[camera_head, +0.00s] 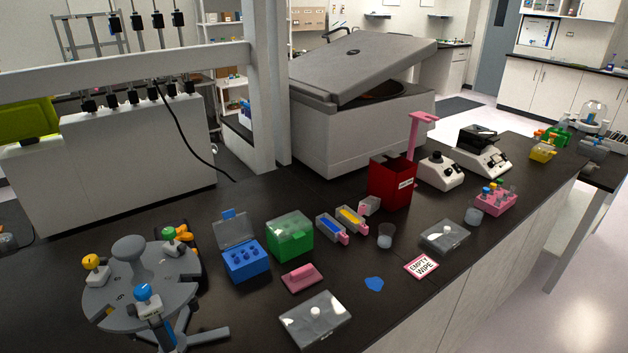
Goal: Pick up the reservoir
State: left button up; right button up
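Two small pale troughs stand side by side near the middle of the black bench and look like reservoirs. One trough (332,229) has a blue inside and a pink end. The other trough (351,219) has a yellow inside and a pink end. I cannot tell which one the task means. They sit between a green box (290,236) on the left and a dark red bin (391,183) behind on the right. Nothing holds them. Neither of my grippers is in view.
A small clear cup (385,236) stands just right of the troughs. A blue rack (245,261) with a raised lid, a pink block (302,277) and a clear-lidded box (316,320) lie nearer. A grey pipette carousel (129,297) fills the lower left. A large centrifuge (352,128) stands behind.

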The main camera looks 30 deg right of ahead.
aim_at(368, 206)
jog(key=l+u, duration=0.15)
jog(key=l, duration=0.6)
jog(key=l+u, duration=0.1)
jog(key=l, duration=0.65)
jog(key=k, duration=0.05)
